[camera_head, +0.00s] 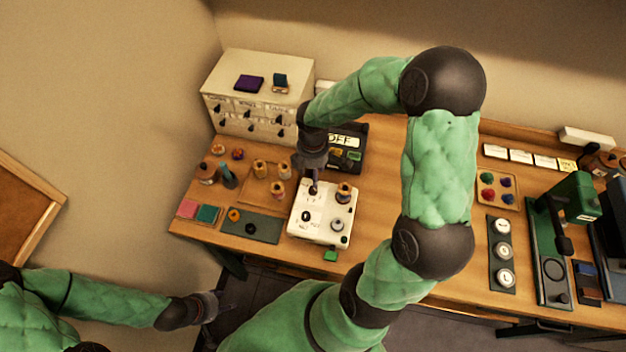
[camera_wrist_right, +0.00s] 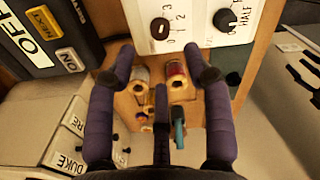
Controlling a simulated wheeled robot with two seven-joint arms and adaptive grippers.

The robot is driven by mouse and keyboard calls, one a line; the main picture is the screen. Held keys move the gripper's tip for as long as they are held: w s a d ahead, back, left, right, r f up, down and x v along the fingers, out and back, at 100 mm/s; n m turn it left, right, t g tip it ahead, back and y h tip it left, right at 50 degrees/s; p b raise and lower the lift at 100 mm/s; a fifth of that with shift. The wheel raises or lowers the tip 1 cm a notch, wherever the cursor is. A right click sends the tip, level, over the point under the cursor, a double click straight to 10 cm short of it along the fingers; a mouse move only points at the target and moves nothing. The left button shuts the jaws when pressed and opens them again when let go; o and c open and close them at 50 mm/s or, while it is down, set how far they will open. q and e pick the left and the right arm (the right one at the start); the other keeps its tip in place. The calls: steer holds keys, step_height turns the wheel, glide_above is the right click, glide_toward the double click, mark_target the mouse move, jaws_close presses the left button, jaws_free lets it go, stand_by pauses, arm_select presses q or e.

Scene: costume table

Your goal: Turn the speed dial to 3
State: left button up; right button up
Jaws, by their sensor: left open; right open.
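A white machine (camera_head: 320,228) with knobs on top stands near the front edge of the wooden table. In the right wrist view, a black dial (camera_wrist_right: 160,28) on its white face has the numbers 0 to 3 beside it. Its pointer setting is too small to read surely. My right gripper (camera_head: 313,186) is over the back left of the machine, fingers pointing down. In its wrist view the fingers (camera_wrist_right: 160,68) are spread with nothing between them, and the dial is just beyond, apart from them. My left gripper (camera_head: 222,303) is open and empty, low at left, away from the table.
A second black knob (camera_wrist_right: 226,20) marked HALF is beside the dial. A dark panel (camera_head: 350,158) reading OFF stands behind the machine. Spools (camera_head: 259,168) and a white drawer cabinet (camera_head: 240,115) are to the left. My right arm crosses above the table's middle.

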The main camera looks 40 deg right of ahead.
step_height(320, 180, up, 3)
steer(key=shift+r, duration=0.2)
stand_by(0.6)
